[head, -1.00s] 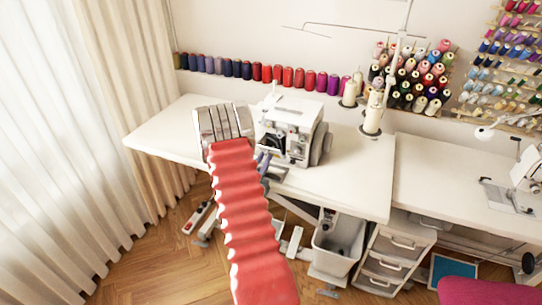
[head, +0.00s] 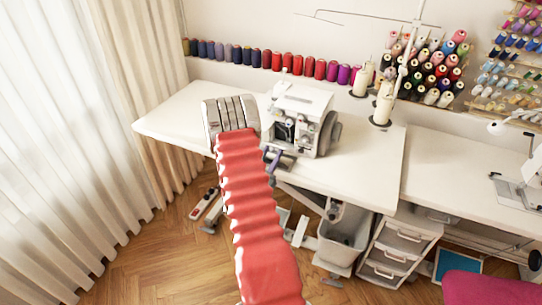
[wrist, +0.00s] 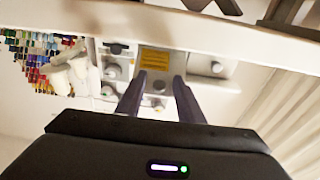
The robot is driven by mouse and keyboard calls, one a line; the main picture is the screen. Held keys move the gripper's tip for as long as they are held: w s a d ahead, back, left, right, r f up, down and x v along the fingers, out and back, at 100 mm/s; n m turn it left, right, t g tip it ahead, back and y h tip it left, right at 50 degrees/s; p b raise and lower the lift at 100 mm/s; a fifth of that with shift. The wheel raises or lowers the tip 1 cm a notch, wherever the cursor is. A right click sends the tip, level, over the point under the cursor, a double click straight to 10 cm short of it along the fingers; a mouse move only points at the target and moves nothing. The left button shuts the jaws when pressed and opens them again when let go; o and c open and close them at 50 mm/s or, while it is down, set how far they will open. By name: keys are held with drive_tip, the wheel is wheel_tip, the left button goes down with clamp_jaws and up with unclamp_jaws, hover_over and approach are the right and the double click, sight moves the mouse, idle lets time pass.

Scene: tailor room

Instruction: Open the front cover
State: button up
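The white overlock machine (head: 305,105) stands on the white table. Its front shows a dark opening (head: 284,131) with parts inside. A grey plate (head: 285,160) juts out low at its front; I cannot tell whether this is the front cover. My gripper (head: 272,160) is just in front of the machine's lower left front, its fingers small and partly hidden by my arm. In the wrist view my gripper (wrist: 159,80) has its two dark fingers apart, with nothing visibly held between them. The machine's knobs and a yellow label (wrist: 154,59) show beyond the fingers.
The white table (head: 365,160) has free room right of the machine. Thread cones (head: 383,105) stand behind it to the right. A grey bin (head: 343,238) and a drawer unit (head: 398,250) are below. A curtain (head: 60,150) hangs at left.

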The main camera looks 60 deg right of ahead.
drive_tip(key=shift+f, duration=0.1)
drive_tip(key=s+a+f, duration=0.1)
drive_tip(key=a+f, duration=0.8)
drive_tip(key=f, duration=0.3)
drive_tip(key=shift+s+a+f, duration=0.2)
drive_tip(key=shift+s+f, duration=0.05)
idle(1.9)
idle(0.4)
drive_tip(key=s+a+f, duration=0.2)
drive_tip(key=a, duration=1.1)
drive_tip(key=shift+a, duration=0.25)
idle(0.4)
